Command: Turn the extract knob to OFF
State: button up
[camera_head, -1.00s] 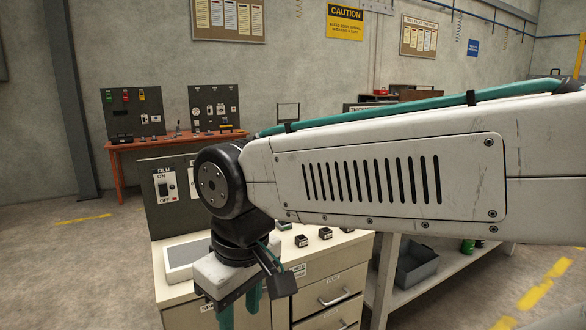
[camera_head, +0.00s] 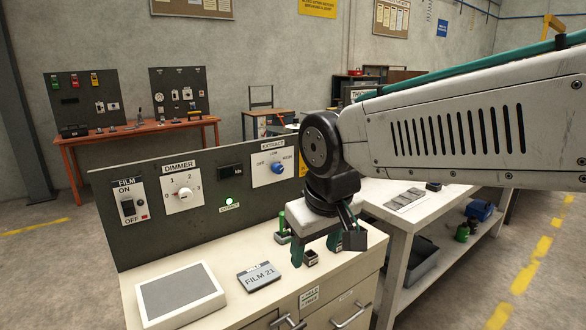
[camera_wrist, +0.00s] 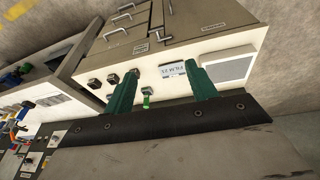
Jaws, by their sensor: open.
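The extract knob (camera_head: 278,168) is a blue knob on a white plate at the right of the dark upright panel (camera_head: 225,163). The plate is marked EXTRACT with OFF, LOW and HIGH. The pointer's exact direction is too small to tell. A green lamp (camera_head: 229,201) labelled EXTRACT is lit to its lower left. My gripper (camera_head: 318,258) is open and empty, pointing down over the right part of the bench, in front of and below the knob, not touching it. In the wrist view my two green fingers (camera_wrist: 162,92) stand apart above the bench top.
The panel also carries a dimmer knob (camera_head: 183,193) and a FILM switch (camera_head: 128,207). A FILM 21 pack (camera_head: 259,276), a pale-framed grey pad (camera_head: 180,297), a green item (camera_head: 282,231) and small black blocks (camera_head: 311,257) lie on the bench. A shelved table (camera_head: 400,215) stands at the right.

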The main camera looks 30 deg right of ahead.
jog(key=w+d+t+h, duration=0.1)
jog(key=w+d+t, duration=0.4)
jog(key=w, duration=0.9)
jog(key=w+d+t+h, duration=0.1)
jog(key=w+d+t, duration=0.1)
jog(key=w+d, duration=0.9)
jog(key=n+t, duration=0.1)
jog(key=t, duration=0.3)
send_near(280, 170)
jog(key=s+a+r, duration=0.2)
jog(key=w+d+f+n+t+y, duration=0.2)
jog(key=w+d+f+t+y, duration=0.1)
jog(key=w+d+f+t, duration=0.15)
jog(key=shift+g, duration=0.25)
jog(key=w, duration=0.7)
jog(key=shift+w+a+f, duration=0.3)
jog(key=shift+f, duration=0.1)
jog(key=shift+c, duration=0.4)
jog(key=c, duration=0.9)
